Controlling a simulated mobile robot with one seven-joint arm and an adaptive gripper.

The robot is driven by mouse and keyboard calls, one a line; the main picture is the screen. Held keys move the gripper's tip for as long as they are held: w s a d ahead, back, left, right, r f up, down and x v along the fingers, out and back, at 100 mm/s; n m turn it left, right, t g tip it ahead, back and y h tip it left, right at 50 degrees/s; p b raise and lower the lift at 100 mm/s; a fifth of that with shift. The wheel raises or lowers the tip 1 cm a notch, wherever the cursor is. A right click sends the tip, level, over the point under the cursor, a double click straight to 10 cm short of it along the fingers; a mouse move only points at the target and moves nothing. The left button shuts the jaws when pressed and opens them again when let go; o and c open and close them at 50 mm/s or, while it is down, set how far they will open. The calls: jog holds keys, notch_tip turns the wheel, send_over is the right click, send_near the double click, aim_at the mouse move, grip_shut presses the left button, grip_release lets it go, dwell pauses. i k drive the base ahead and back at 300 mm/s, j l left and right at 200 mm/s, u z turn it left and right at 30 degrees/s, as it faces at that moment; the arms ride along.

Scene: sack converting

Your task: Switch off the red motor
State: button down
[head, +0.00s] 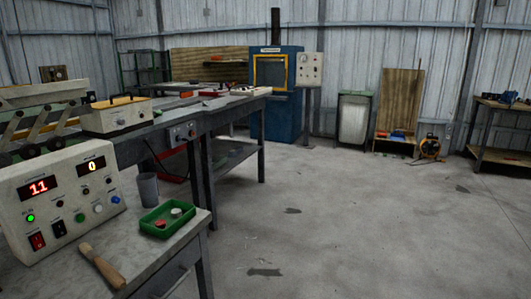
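No motor that I can clearly identify as the red one is in view. A red object (173,167) shows partly under the long bench, too hidden to tell what it is. A pale control box (75,192) stands on the near table at the left. It has a lit red display reading 11, an amber display reading 0, and a lit green lamp (30,218). A red rocker switch (37,241) and a black one (59,229) sit low on its face; their positions are unclear. A small grey switch box (181,133) is on the bench front. My gripper is not in view.
On the near table (140,262) are a green tray (153,228) with small round parts, a grey cup (147,188) and a wooden-handled tool (103,266). A blue cabinet (285,118) with a pale panel (309,70) stands behind. The concrete floor (360,220) at right is open.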

aim_at(38, 242)
jog(key=u, duration=1.35)
